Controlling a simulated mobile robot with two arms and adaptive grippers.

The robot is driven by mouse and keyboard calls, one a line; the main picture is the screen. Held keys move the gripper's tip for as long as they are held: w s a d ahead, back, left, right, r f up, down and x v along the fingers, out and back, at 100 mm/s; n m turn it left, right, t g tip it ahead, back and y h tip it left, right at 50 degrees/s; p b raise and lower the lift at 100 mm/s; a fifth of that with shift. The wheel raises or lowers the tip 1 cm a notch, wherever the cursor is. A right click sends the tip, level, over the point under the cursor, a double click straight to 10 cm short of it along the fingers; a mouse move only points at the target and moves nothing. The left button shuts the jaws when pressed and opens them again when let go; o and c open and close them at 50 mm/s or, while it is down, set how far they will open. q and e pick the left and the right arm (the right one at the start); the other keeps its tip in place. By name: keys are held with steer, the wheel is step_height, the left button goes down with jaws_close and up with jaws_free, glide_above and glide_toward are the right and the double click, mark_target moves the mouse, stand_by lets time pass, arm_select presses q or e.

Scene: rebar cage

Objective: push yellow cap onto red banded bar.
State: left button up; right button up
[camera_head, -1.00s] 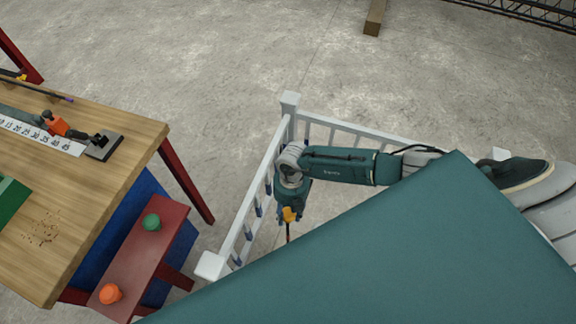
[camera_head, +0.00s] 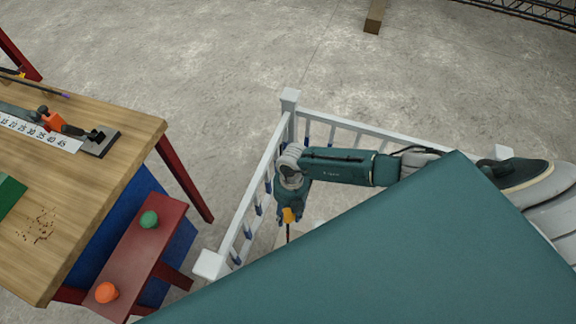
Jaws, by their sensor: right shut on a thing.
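My right gripper (camera_head: 290,209) hangs pointing down inside the corner of a white railing. It is shut on the yellow cap (camera_head: 289,215), which shows between its fingertips. A thin dark upright bar (camera_head: 288,233) shows directly below the cap. I cannot make out a red band on it, nor whether the cap touches its top or sits on it. My large teal body part hides the area below and to the right. My left gripper is not in view.
The white railing (camera_head: 250,205) with blue-ended balusters stands close around the right gripper. A wooden table (camera_head: 110,165) with tools is at left. A red shelf (camera_head: 130,262) beside it carries a green cap (camera_head: 149,219) and an orange cap (camera_head: 106,292).

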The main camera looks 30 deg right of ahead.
steer(key=shift+f+b, duration=0.5)
steer(key=shift+f, duration=0.2)
steer(key=o, duration=0.9)
steer(key=shift+r, duration=0.15)
steer(key=r, duration=0.7)
steer(key=w+d+r, duration=0.1)
steer(key=r, duration=0.3)
steer(key=shift+d+r, duration=0.1)
steer(key=shift+r, duration=0.25)
